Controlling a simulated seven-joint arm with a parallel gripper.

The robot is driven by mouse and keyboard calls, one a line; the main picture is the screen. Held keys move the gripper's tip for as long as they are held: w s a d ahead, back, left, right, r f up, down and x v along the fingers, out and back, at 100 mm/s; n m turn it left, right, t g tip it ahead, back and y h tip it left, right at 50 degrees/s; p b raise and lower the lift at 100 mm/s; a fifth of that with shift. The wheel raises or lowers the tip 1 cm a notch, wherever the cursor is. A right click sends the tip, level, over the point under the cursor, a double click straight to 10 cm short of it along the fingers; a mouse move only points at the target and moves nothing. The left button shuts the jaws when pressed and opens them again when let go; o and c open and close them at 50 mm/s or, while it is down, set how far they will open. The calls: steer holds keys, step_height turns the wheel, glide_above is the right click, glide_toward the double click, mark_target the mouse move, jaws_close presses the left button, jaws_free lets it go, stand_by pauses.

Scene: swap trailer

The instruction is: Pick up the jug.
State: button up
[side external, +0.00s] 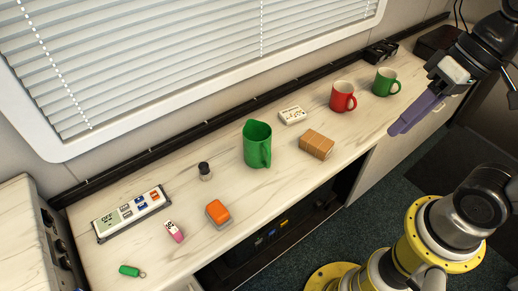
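A green jug (257,145) with a handle on its front right side stands upright near the middle of the light marbled counter (225,242). My gripper (398,130) is to the right of the jug, over the counter's front edge, apart from it. Its purple fingers point down and left and overlap in this view, so I cannot tell whether they are open or shut. I see nothing between them.
A wooden block (316,145) and a white box (292,115) lie right of the jug. A red mug (343,97) and a green mug (386,82) stand further right. A window blind rises behind.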

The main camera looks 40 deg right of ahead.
steer(key=w+a+f+m+g+y, duration=0.2)
steer(key=w+f+m+y, duration=0.25)
steer(key=w, duration=0.45)
steer(key=w+a+f+m+g+y, duration=0.1)
steer(key=w+f+m+y, duration=0.4)
steer(key=w, duration=0.5)
steer(key=w+d+f+m+t+y, duration=0.3)
steer(key=w+d+f+m, duration=0.15)
steer(key=f, duration=0.35)
steer(key=m+t, duration=0.4)
steer(key=m, duration=0.3)
glide_toward(269, 157)
steer(key=x, duration=0.3)
steer(key=f+x, duration=0.1)
steer(key=x, duration=0.6)
steer(key=shift+w+d+f, duration=0.2)
steer(key=shift+w+f, duration=0.05)
jaws_close()
